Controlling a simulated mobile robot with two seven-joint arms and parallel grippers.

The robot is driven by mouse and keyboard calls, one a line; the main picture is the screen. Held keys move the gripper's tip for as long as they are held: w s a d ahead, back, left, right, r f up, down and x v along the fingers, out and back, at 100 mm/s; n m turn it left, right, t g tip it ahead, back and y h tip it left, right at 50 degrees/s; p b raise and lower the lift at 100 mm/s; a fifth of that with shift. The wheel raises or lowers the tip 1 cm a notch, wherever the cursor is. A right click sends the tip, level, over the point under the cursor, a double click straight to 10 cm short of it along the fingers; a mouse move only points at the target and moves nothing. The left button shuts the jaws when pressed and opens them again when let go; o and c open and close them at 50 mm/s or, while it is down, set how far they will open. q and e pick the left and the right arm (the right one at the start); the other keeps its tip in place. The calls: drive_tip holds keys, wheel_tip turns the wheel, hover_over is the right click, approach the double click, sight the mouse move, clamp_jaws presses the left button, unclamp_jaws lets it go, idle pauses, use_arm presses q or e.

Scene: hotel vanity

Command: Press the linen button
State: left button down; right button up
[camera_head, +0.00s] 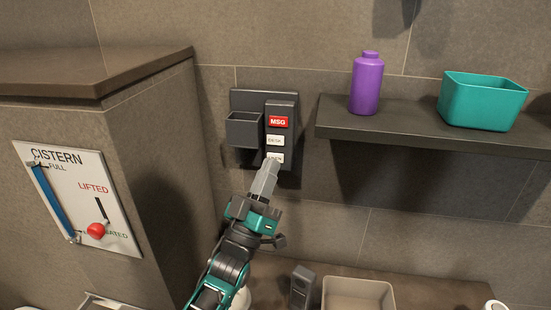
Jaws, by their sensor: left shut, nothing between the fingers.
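A dark wall panel (285,106) carries a red button marked MSG (278,122), a white button (275,140) with small lettering under it, and a lower white button (276,157) whose lettering is partly covered. My left gripper (270,164) is shut and empty, its fingertips over the lower white button. I cannot tell whether the tips touch it. My right gripper is not in view.
A dark shelf (410,124) to the right holds a purple bottle (367,85) and a teal bin (480,103). A cistern panel (80,190) is on the left. Below are a beige tray (358,292) and a dark grey object (302,285).

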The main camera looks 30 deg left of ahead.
use_arm(q)
drive_tip(key=shift+w, duration=0.1)
drive_tip(key=shift+w+a, duration=0.1)
drive_tip(key=shift+w, duration=0.25)
drive_tip(key=shift+w, duration=0.15)
idle(0.4)
drive_tip(key=shift+s, duration=0.6)
